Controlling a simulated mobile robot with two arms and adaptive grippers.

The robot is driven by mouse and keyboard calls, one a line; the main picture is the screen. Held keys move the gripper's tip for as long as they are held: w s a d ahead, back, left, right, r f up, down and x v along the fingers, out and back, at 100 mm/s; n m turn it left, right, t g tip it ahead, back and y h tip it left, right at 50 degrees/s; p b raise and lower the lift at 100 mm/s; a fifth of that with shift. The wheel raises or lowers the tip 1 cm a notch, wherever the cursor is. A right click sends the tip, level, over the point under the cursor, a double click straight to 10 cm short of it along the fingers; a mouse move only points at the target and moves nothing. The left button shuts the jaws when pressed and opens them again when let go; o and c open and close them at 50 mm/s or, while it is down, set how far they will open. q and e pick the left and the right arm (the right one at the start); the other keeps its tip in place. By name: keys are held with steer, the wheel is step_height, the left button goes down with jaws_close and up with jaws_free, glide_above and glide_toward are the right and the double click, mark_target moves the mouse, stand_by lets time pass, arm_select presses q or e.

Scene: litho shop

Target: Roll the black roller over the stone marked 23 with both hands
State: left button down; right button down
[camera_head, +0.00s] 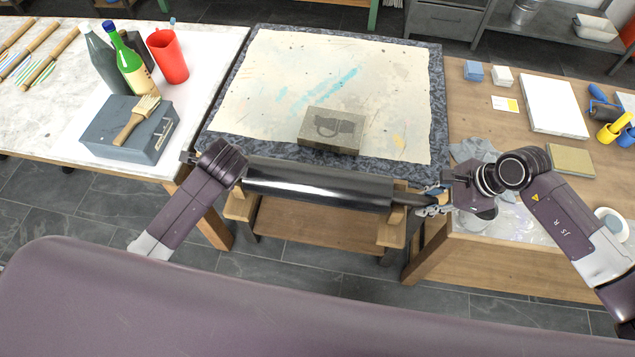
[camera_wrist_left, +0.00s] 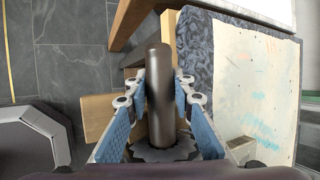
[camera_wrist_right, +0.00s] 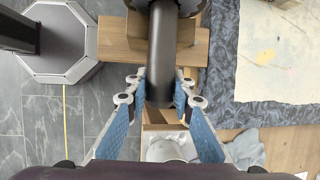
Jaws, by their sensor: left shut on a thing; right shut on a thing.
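The black roller (camera_head: 318,186) lies horizontally just in front of the stone table, at the wooden stand's end blocks. I cannot tell whether it touches them. The grey stone (camera_head: 318,143) with a dark picture on top sits on the paper sheet, behind the roller and apart from it; I cannot read a number on it. My right gripper (camera_head: 432,204) is shut on the roller's right handle, also seen in the right wrist view (camera_wrist_right: 160,97). My left gripper (camera_wrist_left: 158,97) is shut on the left handle. In the head view my left arm hides its fingers.
The wooden stand (camera_head: 318,232) is below the roller. A speckled slab (camera_head: 437,100) carries the cream sheet (camera_head: 385,75). Bottles, a red cup (camera_head: 168,57) and a grey box (camera_head: 115,140) stand on the left table. The right bench (camera_head: 520,140) holds a cloth, blocks and small tools.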

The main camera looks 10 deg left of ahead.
arm_select(q)
steer(key=shift+w+r, duration=0.15)
steer(key=shift+r, duration=0.2)
arm_select(e)
steer(key=shift+w+r, duration=0.15)
steer(key=shift+r, duration=0.2)
